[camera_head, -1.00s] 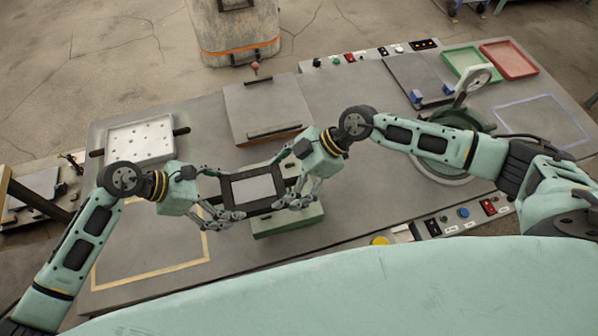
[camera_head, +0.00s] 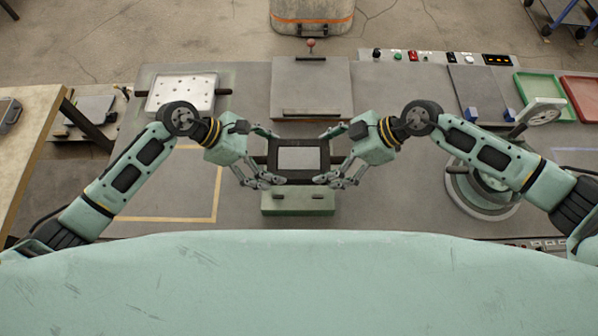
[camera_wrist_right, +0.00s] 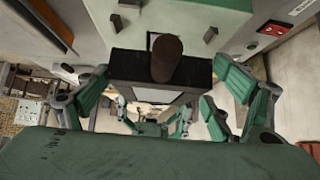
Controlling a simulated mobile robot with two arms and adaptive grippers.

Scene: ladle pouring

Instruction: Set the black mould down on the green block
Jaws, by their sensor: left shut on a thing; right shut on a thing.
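The black mould (camera_head: 298,174), a dark rectangular frame with a light grey middle (camera_head: 298,158), is held level between my two grippers. My left gripper (camera_head: 268,162) is shut on its left side and my right gripper (camera_head: 326,160) on its right side. The green block (camera_head: 297,203) lies on the table, just below the mould in the head view. Its far part is hidden by the mould, and I cannot tell whether they touch. In the right wrist view the mould (camera_wrist_right: 125,66) with a brown round handle (camera_wrist_right: 165,58) shows close up, near the green block (camera_wrist_right: 185,15).
A grey plate (camera_head: 311,85) with a red-knobbed lever lies behind the mould. A perforated tray (camera_head: 181,93) is at back left, a yellow outlined area (camera_head: 165,219) at left. Green (camera_head: 545,97) and red (camera_head: 582,97) trays are at back right.

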